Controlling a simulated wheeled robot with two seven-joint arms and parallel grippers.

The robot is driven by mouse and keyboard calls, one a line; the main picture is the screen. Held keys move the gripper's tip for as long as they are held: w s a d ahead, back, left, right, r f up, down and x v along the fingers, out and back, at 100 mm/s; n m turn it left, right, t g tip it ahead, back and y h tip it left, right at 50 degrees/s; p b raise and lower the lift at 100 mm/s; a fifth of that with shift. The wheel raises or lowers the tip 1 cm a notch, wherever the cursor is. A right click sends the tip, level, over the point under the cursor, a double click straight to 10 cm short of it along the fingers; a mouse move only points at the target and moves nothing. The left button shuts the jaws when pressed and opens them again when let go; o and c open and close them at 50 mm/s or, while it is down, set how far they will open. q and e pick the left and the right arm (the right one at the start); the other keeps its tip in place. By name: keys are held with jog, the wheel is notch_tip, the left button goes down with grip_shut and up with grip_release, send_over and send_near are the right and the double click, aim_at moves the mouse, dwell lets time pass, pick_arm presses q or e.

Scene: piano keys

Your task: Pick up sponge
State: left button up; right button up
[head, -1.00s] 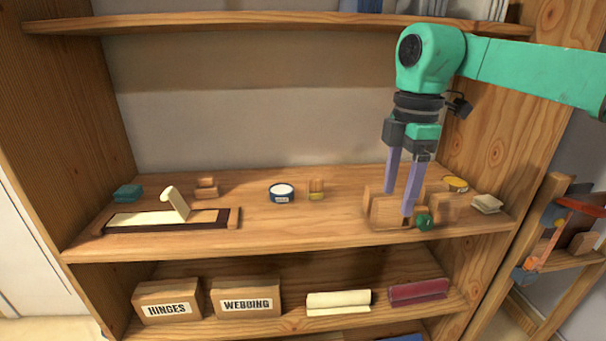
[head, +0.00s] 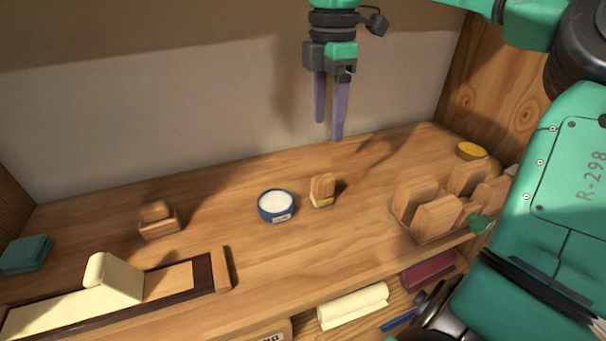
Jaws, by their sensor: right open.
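No thing is plainly marked as the sponge. A small block with a wooden top and yellow base (head: 322,190) stands mid-shelf, right of a blue tin with white contents (head: 277,205); it could be the sponge, but I cannot tell. A teal folded pad (head: 26,254) lies at the far left. My right gripper (head: 329,130) hangs empty, fingers apart and pointing down, above and behind the small block. My left gripper is out of view.
A wooden rack (head: 437,217) with upright slats stands right, beside a green knob (head: 480,223) and a yellow tin (head: 471,151). My arm covers the right side. The shelf's rear middle is clear.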

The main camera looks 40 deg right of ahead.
aim_at(324, 177)
notch_tip(324, 177, down, 14)
jog(key=shift+f, duration=0.2)
jog(key=shift+s+a, duration=0.1)
grip_shut()
